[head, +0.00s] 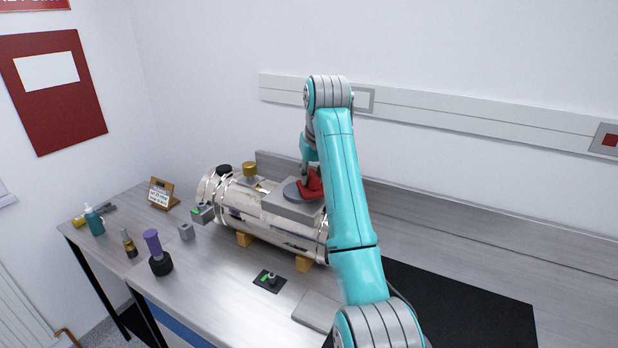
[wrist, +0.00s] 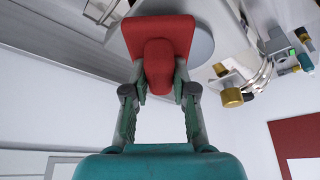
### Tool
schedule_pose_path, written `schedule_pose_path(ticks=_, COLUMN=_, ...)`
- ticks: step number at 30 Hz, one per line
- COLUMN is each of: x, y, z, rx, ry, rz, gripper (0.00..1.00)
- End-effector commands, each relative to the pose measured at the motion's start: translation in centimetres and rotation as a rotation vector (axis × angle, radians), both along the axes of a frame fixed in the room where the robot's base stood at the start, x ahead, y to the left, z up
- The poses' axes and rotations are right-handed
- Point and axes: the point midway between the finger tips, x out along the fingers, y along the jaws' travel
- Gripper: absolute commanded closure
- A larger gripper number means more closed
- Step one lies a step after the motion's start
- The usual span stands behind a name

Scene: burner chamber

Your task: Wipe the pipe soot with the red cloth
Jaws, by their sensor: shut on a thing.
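The red cloth (head: 311,186) is a red pad with a rounded grip, and it also shows in the wrist view (wrist: 158,38). My gripper (wrist: 159,88) is shut on the rounded grip of the cloth. In the head view my gripper (head: 305,178) is above the grey box-like top of the shiny metal pipe (head: 268,225), partly hidden by my own arm. The cloth is at a round grey disc (head: 291,191) on that top; I cannot tell if they touch. No soot can be made out clearly.
The pipe rests on wooden blocks (head: 303,263) on the grey bench (head: 215,270). A purple-handled tool (head: 153,243), a teal bottle (head: 94,222) and a small sign (head: 161,193) stand at the left. A black mat (head: 460,305) lies at the right.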

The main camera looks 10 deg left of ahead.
Motion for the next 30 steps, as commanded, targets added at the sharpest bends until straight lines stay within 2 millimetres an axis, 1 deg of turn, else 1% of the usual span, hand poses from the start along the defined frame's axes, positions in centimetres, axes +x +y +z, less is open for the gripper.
schedule_pose_path(ticks=1, x=0.0, y=0.0, z=1.7, rx=0.003, ry=-0.006, rz=0.001, gripper=1.00)
schedule_pose_path(ticks=2, x=0.0, y=0.0, z=1.6, rx=0.002, ry=-0.004, rz=0.000, gripper=1.00)
schedule_pose_path(ticks=18, x=0.6, y=-0.5, z=6.5, rx=0.002, ry=-0.006, rz=-0.004, gripper=1.00)
schedule_pose_path(ticks=23, x=0.8, y=-0.5, z=7.4, rx=0.002, ry=-0.005, rz=-0.004, gripper=1.00)
schedule_pose_path(ticks=30, x=0.9, y=-0.5, z=7.4, rx=0.002, ry=-0.005, rz=-0.004, gripper=1.00)
